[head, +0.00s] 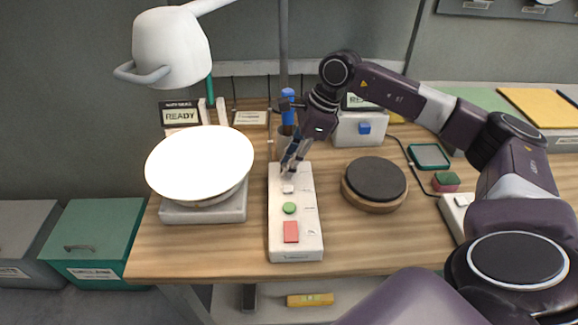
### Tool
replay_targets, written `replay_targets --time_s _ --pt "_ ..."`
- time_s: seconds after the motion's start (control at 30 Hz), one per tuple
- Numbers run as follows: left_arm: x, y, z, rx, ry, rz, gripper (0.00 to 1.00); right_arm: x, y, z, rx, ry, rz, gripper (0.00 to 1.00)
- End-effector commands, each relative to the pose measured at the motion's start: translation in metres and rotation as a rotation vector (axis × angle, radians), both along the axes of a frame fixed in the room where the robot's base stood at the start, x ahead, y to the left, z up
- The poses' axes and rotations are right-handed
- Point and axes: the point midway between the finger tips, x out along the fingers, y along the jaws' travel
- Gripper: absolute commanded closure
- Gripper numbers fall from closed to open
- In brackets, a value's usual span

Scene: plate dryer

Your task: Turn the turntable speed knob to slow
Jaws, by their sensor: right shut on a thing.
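A white control box (311,243) lies lengthwise on the table in the head view. It carries a red rectangular switch (291,232) at the near end, a round green button (289,208) and a small white control (288,189). My right gripper (289,168) points down at the far end of the box. It is shut on what appears to be the speed knob there, which the fingers mostly hide. The knob's setting cannot be read. A brightly lit white plate (200,160) sits on a pale base (204,211) left of the box. My left gripper is not in view.
A white lamp-like dryer head (170,47) hangs above the plate. A dark round disc (375,180) on a wooden base stands right of the box. Behind are a READY sign (181,117) and a blue-topped bottle (287,104). Bare wood lies near the front edge.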

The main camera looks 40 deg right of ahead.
Motion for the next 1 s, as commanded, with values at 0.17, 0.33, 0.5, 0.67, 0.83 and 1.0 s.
replay_targets --time_s 0.17,0.33,0.5,0.67,0.83,1.0 --pt "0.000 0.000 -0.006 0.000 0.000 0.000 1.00 0.003 0.000 0.001 0.003 -0.004 0.165 1.00" --pt "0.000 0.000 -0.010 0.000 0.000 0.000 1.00 0.004 0.000 0.001 0.003 -0.005 0.326 1.00" --pt "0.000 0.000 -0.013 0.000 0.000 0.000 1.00 0.005 0.000 0.001 0.001 -0.006 0.476 1.00" --pt "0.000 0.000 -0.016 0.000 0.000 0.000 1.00 0.005 -0.001 0.002 0.000 -0.006 0.594 1.00" --pt "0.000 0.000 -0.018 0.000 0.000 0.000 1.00 0.006 -0.001 0.002 -0.001 -0.007 0.688 1.00" --pt "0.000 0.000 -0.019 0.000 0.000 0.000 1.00 0.006 -0.001 0.002 -0.002 -0.007 0.746 1.00"
